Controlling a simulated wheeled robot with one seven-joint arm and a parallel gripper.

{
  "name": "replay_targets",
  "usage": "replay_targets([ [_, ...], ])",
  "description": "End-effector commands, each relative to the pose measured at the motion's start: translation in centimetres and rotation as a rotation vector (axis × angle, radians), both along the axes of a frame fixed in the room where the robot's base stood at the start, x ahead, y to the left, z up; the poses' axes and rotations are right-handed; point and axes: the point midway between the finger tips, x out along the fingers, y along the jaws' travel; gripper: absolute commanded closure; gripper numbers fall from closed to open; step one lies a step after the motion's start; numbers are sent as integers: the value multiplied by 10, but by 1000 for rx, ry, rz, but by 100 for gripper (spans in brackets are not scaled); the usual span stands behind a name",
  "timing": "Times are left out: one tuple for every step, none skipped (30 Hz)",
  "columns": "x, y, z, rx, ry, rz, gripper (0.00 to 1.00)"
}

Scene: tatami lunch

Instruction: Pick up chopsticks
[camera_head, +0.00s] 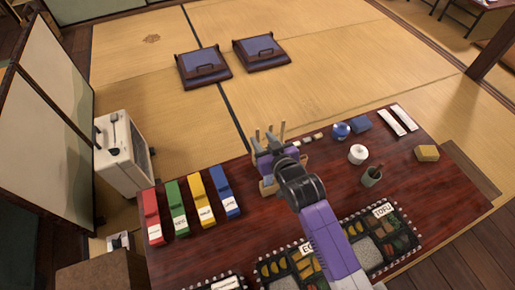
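Several thin pale wooden sticks (282,129), possibly the chopsticks, stand upright at the far edge of the dark red table (250,235). My gripper (268,150) is right in front of them and hides their lower parts. A pale wooden piece (268,188), perhaps part of a holder, shows below the gripper. I cannot tell whether the fingers touch or hold a stick, or whether they are open. Two long white packets (398,120) lie at the far right of the table; their contents are hidden.
Red (152,217), green (176,208), yellow (198,200) and blue (223,192) labelled boxes lie left. Food trays (382,210) sit near the front. A blue ball-like item (341,131), white pot (357,154), cup (371,176) and yellow block (427,153) stand right.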

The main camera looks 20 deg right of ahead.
Motion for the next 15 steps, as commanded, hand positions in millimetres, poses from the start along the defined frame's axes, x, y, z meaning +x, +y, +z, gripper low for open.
replay_targets([
  [6,0,-4,0,-2,0,64],
  [10,0,-6,0,-2,0,64],
  [17,0,-9,0,-2,0,64],
  [21,0,-11,0,-2,0,64],
  [25,0,-12,0,-2,0,64],
  [30,0,-14,0,-1,0,64],
  [33,0,-15,0,-1,0,64],
  [36,0,-16,0,-1,0,64],
  [39,0,-17,0,-1,0,64],
  [41,0,-17,0,0,0,64],
  [42,0,-18,0,0,0,64],
  [43,0,-17,0,0,0,64],
  [43,0,-17,0,-1,0,64],
  [43,0,-17,0,-1,0,64],
  [43,0,-17,0,-1,0,64],
])
